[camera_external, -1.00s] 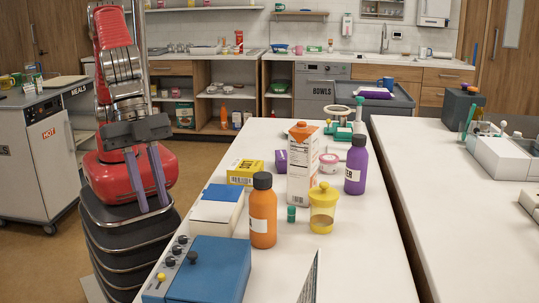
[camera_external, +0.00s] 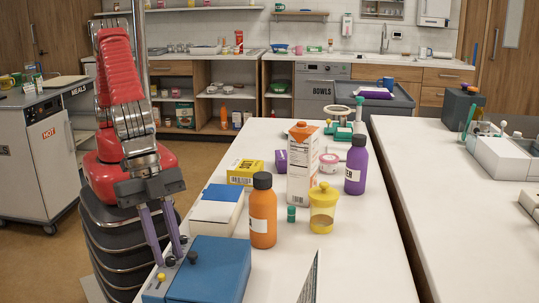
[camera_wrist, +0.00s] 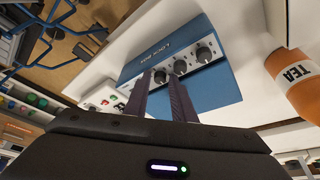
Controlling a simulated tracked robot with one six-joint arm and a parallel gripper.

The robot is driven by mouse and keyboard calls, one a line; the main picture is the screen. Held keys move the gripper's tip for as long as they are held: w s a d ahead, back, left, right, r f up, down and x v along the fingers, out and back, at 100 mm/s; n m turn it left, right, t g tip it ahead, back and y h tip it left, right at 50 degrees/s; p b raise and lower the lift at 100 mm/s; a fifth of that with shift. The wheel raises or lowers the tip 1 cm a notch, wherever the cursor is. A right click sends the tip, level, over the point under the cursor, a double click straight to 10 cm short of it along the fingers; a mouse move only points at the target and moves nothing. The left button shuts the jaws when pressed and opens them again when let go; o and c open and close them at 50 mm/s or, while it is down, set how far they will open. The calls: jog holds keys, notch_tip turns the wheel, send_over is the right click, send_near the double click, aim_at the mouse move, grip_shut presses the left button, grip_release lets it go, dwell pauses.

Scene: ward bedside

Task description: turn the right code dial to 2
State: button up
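The blue lock box (camera_external: 210,270) sits on the near left corner of the white table. In the wrist view the lock box (camera_wrist: 222,80) shows a row of three dark dials on its panel. My gripper (camera_external: 169,258) points down at the panel, fingers apart. In the wrist view my gripper (camera_wrist: 160,75) has its fingertips either side of the dial at the row's left end (camera_wrist: 161,76); contact cannot be told. The middle dial (camera_wrist: 180,67) and far dial (camera_wrist: 203,55) stand clear to the right. The dial settings are too small to read.
A yellow jar (camera_external: 322,210) stands farther right.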

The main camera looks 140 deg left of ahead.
jog(key=shift+c, duration=0.6)
grip_shut()
jog(key=shift+m, duration=0.5)
jog(key=shift+a+m+h, duration=0.15)
jog(key=shift+m+h, duration=0.3)
jog(key=shift+m, duration=0.45)
jog(key=shift+a+m+h, duration=0.15)
jog(key=shift+m+h, duration=0.3)
jog(key=shift+m, duration=0.45)
jog(key=shift+w+a+m+g+h, duration=0.15)
jog(key=shift+m+g+h, duration=0.25)
jog(key=shift+m, duration=1)
jog(key=shift+w+a+m+g+h, duration=0.1)
jog(key=shift+m+g+h, duration=0.3)
jog(key=shift+m, duration=1)
jog(key=shift+o, duration=0.6)
grip_release()
